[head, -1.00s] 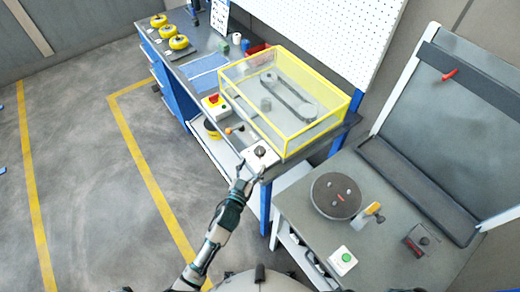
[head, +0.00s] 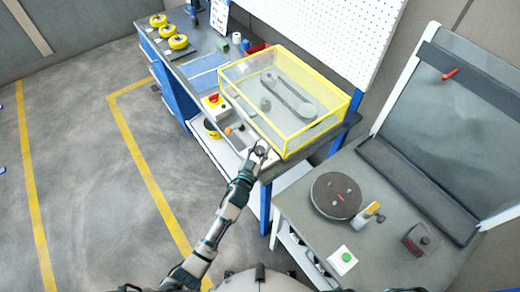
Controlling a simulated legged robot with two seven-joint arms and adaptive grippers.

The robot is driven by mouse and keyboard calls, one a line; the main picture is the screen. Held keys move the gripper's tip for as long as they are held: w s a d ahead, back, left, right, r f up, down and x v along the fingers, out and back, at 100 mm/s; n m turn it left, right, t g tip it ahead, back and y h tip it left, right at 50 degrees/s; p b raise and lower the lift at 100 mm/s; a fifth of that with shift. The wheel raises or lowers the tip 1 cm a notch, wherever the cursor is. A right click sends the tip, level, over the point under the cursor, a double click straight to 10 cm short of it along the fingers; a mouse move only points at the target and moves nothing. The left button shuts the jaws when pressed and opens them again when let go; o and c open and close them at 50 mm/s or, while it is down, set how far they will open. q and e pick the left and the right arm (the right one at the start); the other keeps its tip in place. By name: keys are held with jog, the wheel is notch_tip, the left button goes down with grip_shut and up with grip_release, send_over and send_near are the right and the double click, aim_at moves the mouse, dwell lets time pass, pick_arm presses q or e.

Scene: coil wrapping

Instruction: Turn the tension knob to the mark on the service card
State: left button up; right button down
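The dark tension knob (head: 261,150) sits on a pale panel at the front corner of the workbench, below the yellow-framed guard. My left gripper (head: 260,148) is at the knob, with its fingers apart, one on either side of it. The fingers partly cover the knob and its panel, and I cannot tell whether they touch it. The knob's pointer and scale are too small to read. A white sheet with dark print (head: 219,14), possibly the service card, stands at the far end of the bench; its mark is not legible. My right gripper is not in view.
The clear guard with yellow edges (head: 318,132) covers a belt and pulleys just behind the knob. A red-and-yellow switch box (head: 213,103) is to the left.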

pick_arm(q)
jog(key=shift+c, duration=0.5)
jog(key=m+h+p, duration=0.1)
jog(key=m+g+h+p, duration=0.1)
jog(key=h+p, duration=0.1)
jog(key=shift+a+r+g, duration=0.1)
jog(key=shift+r+g, duration=0.1)
jog(key=shift+g, duration=0.1)
jog(key=shift+w+m+g+h+p, duration=0.1)
jog(key=shift+m+g+h+p, duration=0.35)
jog(key=shift+m+h, duration=0.2)
jog(key=shift+f+m+g+h, duration=0.15)
jog(key=shift+m+g+h, duration=0.7)
jog(key=shift+g+h, duration=0.15)
jog(key=m+g+h, duration=0.1)
jog(key=m+g+h+b, duration=0.1)
jog(key=g, duration=0.1)
jog(key=shift+f+m, duration=0.2)
jog(key=shift+m, duration=0.1)
jog(key=m+g+h+b, duration=0.2)
jog(key=g+b, duration=0.1)
jog(key=shift+r+m+g+b, duration=0.1)
jog(key=shift+m+g+b, duration=0.45)
jog(key=shift+g, duration=0.3)
